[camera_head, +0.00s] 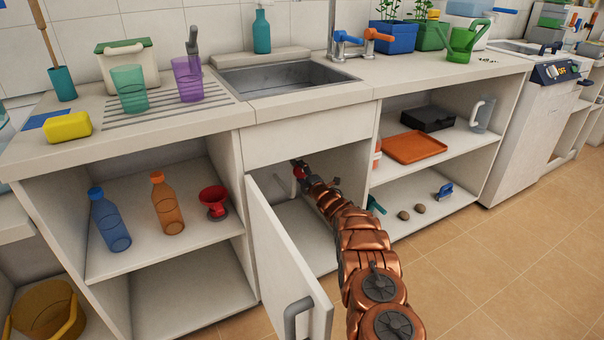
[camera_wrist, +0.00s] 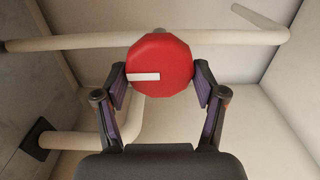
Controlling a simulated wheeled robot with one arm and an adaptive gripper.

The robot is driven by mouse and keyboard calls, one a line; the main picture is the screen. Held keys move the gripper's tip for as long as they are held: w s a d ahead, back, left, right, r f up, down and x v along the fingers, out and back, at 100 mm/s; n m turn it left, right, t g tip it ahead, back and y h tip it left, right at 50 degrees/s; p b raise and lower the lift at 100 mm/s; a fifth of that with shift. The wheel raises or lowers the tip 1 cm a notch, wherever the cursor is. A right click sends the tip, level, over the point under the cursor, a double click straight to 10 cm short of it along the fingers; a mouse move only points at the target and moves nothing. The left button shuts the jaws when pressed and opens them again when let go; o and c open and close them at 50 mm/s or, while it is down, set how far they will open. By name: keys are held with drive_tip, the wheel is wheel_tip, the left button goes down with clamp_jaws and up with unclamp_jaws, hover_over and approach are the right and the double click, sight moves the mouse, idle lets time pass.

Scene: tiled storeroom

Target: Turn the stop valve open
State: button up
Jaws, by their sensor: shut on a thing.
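The stop valve has a red, many-sided handle (camera_wrist: 165,62) with a white bar mark, seen up close in the wrist view. The mark lies roughly level and points to the left. My gripper (camera_wrist: 160,82) is shut on the red handle, one finger on each side. In the head view the handle (camera_head: 299,172) is a small red patch inside the cupboard under the sink, at the end of my copper arm. My gripper (camera_head: 308,178) there is small and partly hidden by the arm.
A pale pipe (camera_wrist: 70,42) runs across behind the handle, and another bends down at the left. The cupboard door (camera_head: 282,262) stands open left of my arm. The sink (camera_head: 285,82) is above. Shelves with bottles (camera_head: 168,205) and an orange tray (camera_head: 413,147) flank the cupboard.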

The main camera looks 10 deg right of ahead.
drive_tip(key=shift+a, duration=0.1)
drive_tip(key=o, duration=1.1)
drive_tip(key=shift+s, duration=0.1)
drive_tip(key=shift+v, duration=1)
drive_tip(key=shift+s+d, duration=0.25)
drive_tip(key=shift+s, duration=0.05)
drive_tip(key=shift+s+d, duration=0.2)
drive_tip(key=shift+s, duration=0.4)
approach(301, 172)
drive_tip(key=shift+v, duration=1.05)
